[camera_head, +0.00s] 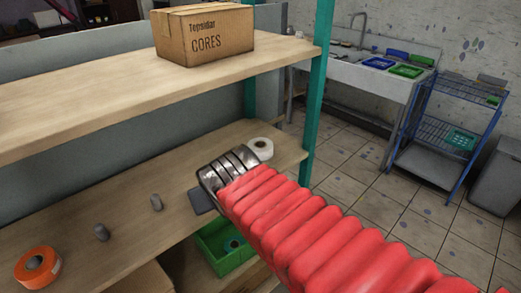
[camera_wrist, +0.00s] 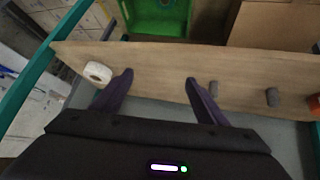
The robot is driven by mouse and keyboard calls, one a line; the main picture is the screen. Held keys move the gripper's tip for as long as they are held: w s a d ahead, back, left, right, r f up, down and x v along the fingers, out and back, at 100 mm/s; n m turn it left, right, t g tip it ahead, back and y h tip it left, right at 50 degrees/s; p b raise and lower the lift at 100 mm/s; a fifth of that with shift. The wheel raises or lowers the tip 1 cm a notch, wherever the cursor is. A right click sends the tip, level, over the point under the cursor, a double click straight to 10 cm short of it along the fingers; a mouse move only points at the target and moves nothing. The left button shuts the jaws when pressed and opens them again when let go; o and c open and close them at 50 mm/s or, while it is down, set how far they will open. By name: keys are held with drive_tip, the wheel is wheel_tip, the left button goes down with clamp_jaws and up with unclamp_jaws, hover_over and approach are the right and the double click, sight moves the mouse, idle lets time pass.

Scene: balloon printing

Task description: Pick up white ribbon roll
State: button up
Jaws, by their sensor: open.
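The white ribbon roll (camera_head: 262,149) lies on the lower wooden shelf near its right end, just beyond my arm in the head view. In the wrist view the white roll (camera_wrist: 97,73) lies left of the left finger, outside the jaws. My gripper (camera_wrist: 158,78) is open, with two dark fingers spread above the shelf and nothing between them. In the head view, my gripper (camera_head: 202,200) shows only as a dark finger part beside the metal wrist; the rest is hidden by my red-sleeved arm.
An orange roll (camera_head: 38,268) and small grey cylinders (camera_head: 156,202) stand further left on the lower shelf (camera_head: 130,195). The upper shelf (camera_head: 90,100) bears a cardboard box (camera_head: 203,35). A green bin (camera_head: 222,250) sits below. A teal post (camera_head: 316,90) stands near the roll.

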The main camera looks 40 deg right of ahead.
drive_tip(key=o, duration=0.5)
drive_tip(key=w+d+t+h, duration=0.1)
drive_tip(key=w+d, duration=0.2)
drive_tip(key=d, duration=0.5)
drive_tip(key=w+d+m+t+h, duration=0.1)
drive_tip(key=w+d+h, duration=0.1)
drive_tip(key=d, duration=0.7)
drive_tip(key=shift+w+r+m+t, duration=0.3)
drive_tip(key=shift+w+r+t, duration=0.1)
drive_tip(key=shift+w, duration=0.2)
drive_tip(key=d+f, duration=0.1)
drive_tip(key=d, duration=0.1)
drive_tip(key=d+f+t+y, duration=0.1)
drive_tip(key=d, duration=0.1)
drive_tip(key=d+f+t, duration=0.1)
drive_tip(key=d, duration=0.1)
drive_tip(key=shift+f, duration=0.15)
drive_tip(key=shift+s+d+f+y, duration=0.1)
drive_tip(key=shift+s+f+y, duration=0.25)
drive_tip(key=shift+y, duration=0.25)
drive_tip(key=shift+w+f, duration=0.1)
drive_tip(key=shift+w, duration=0.05)
approach(258, 145)
drive_tip(key=shift+x, duration=1.9)
drive_tip(key=shift+x, duration=2.6)
drive_tip(key=shift+c, duration=0.5)
